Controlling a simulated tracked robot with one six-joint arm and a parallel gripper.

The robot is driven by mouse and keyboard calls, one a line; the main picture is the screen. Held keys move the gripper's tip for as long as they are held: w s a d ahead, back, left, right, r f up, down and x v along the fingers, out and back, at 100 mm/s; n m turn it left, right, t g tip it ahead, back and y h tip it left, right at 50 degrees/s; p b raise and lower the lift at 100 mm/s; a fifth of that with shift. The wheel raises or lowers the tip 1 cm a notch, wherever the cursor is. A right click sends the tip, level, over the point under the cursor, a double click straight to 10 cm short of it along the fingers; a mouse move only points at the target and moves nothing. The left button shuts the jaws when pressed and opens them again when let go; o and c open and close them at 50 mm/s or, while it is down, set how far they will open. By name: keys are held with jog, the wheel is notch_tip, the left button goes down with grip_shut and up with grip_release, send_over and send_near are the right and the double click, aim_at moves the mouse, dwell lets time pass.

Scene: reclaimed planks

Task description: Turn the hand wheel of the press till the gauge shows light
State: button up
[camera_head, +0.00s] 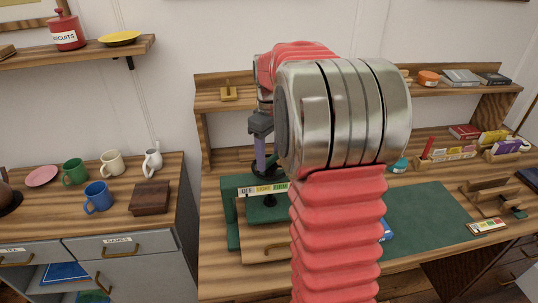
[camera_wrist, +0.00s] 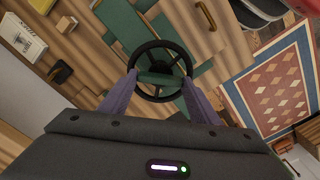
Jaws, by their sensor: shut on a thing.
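The green press (camera_head: 232,218) stands on the wooden desk, partly hidden behind my arm. Its gauge (camera_head: 262,189) is a strip with white, yellow and green parts; I cannot make out a pointer or the reading. In the wrist view the black hand wheel (camera_wrist: 160,43) lies between the two purple fingers of my gripper (camera_wrist: 160,77), with the green press under it. The fingers are shut on the wheel from opposite sides.
A dark green mat (camera_head: 425,215) lies right of the press, with a wooden tool (camera_head: 487,195) beside it. Books and small boxes (camera_head: 447,154) stand behind. A separate cabinet at left holds mugs (camera_head: 98,196) and a brown box (camera_head: 150,198). A shelf (camera_head: 220,97) runs behind my arm.

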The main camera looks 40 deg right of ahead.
jog(key=shift+a, duration=0.1)
jog(key=shift+c, duration=0.8)
jog(key=shift+m, duration=0.3)
jog(key=m, duration=0.3)
jog(key=shift+m, duration=2)
jog(key=o, duration=1)
jog(key=shift+o, duration=0.2)
